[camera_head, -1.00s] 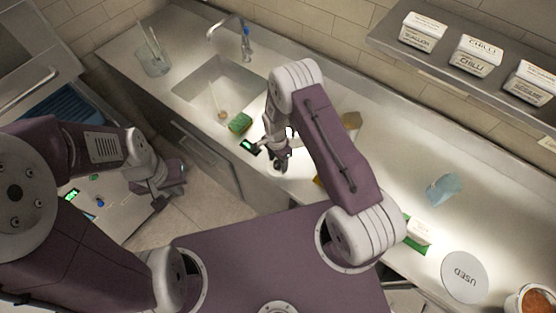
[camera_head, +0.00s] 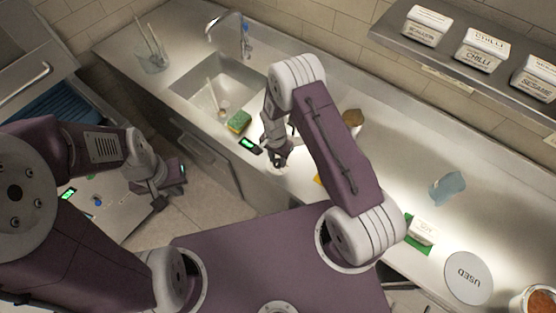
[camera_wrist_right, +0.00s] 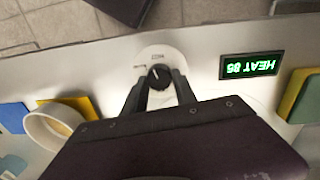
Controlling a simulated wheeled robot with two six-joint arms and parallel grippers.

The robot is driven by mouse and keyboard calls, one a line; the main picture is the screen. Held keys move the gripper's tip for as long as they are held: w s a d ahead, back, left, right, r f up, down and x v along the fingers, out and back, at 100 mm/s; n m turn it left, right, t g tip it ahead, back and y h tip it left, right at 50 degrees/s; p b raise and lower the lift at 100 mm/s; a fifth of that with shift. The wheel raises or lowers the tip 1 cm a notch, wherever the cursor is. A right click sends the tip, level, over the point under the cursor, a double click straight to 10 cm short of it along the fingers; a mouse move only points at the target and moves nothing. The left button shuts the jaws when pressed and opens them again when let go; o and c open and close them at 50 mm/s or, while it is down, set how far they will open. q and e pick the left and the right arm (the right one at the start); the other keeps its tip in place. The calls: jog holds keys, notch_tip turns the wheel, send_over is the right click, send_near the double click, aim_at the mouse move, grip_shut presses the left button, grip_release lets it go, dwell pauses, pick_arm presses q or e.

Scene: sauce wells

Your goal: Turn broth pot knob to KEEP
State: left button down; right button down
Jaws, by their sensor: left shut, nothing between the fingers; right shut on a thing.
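A black knob (camera_wrist_right: 160,75) with a white pointer mark sits on a round pale dial plate (camera_wrist_right: 158,57) in the right wrist view. The small labels on the plate are unreadable. My right gripper (camera_wrist_right: 160,88) is shut on this knob; in the head view it is at the front edge of the counter (camera_head: 279,160). My left gripper (camera_head: 172,174) is shut and empty at the left, over the floor. No broth pot can be made out.
A green and yellow sponge (camera_head: 238,121) lies by the sink (camera_head: 222,92). A cup (camera_wrist_right: 52,130) stands near a yellow mat (camera_wrist_right: 78,104). Labelled boxes (camera_head: 480,50) stand on a shelf.

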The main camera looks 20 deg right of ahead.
jog(key=n+b, duration=0.2)
jog(key=n, duration=0.3)
jog(key=shift+w+a+n, duration=0.1)
jog(key=shift+n, duration=0.2)
jog(key=n, duration=0.4)
jog(key=shift+b, duration=0.4)
jog(key=n, duration=0.5)
jog(key=shift+a+r+t, duration=0.1)
jog(key=shift+r+t, duration=0.05)
jog(key=shift+t, duration=0.15)
jog(key=n+p, duration=0.1)
jog(key=n, duration=0.4)
jog(key=shift+n, duration=0.3)
jog(key=c, duration=1.2)
grip_release()
jog(key=shift+o, duration=1)
jog(key=shift+s, duration=0.2)
